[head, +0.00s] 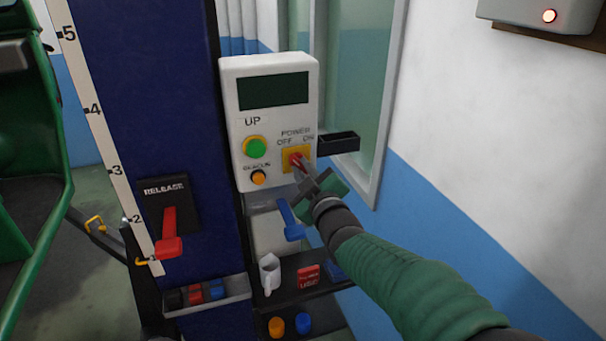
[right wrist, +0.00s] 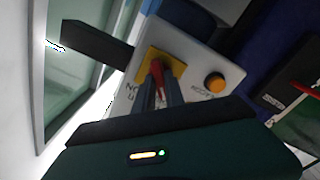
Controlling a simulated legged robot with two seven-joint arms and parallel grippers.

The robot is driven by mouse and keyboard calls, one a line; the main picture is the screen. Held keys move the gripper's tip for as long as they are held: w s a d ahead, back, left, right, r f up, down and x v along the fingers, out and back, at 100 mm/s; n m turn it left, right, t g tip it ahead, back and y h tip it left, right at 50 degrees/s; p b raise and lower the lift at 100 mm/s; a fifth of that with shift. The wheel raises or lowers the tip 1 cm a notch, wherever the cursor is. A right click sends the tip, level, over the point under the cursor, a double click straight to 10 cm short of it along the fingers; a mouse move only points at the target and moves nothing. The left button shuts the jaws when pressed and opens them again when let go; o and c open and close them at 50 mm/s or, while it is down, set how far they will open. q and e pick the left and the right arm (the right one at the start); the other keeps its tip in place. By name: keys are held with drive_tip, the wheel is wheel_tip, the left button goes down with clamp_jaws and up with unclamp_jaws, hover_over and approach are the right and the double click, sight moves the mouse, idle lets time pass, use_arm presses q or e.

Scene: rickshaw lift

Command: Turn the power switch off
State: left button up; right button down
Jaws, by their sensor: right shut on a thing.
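The power switch (head: 295,159) is a red knob on a yellow plate, low on the right of a white control box (head: 240,90). "POWER", "OFF" and "ON" are printed above it. In the right wrist view the red knob (right wrist: 157,72) sits between the finger tips on its yellow plate. My right gripper (head: 301,166) is shut on the knob and partly covers it in the head view. Which mark the knob points to is hard to tell. My left gripper is not in view.
The box also has a green UP button (head: 255,147) and an orange button (head: 258,177).

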drive_tip(key=shift+f, duration=0.45)
drive_tip(key=c, duration=1.6)
unclamp_jaws()
drive_tip(key=shift+s, duration=0.1)
drive_tip(key=shift+o, duration=1)
drive_tip(key=shift+r, duration=0.25)
drive_tip(key=b+v, duration=0.3)
drive_tip(key=v, duration=1.3)
drive_tip(key=shift+s, duration=0.35)
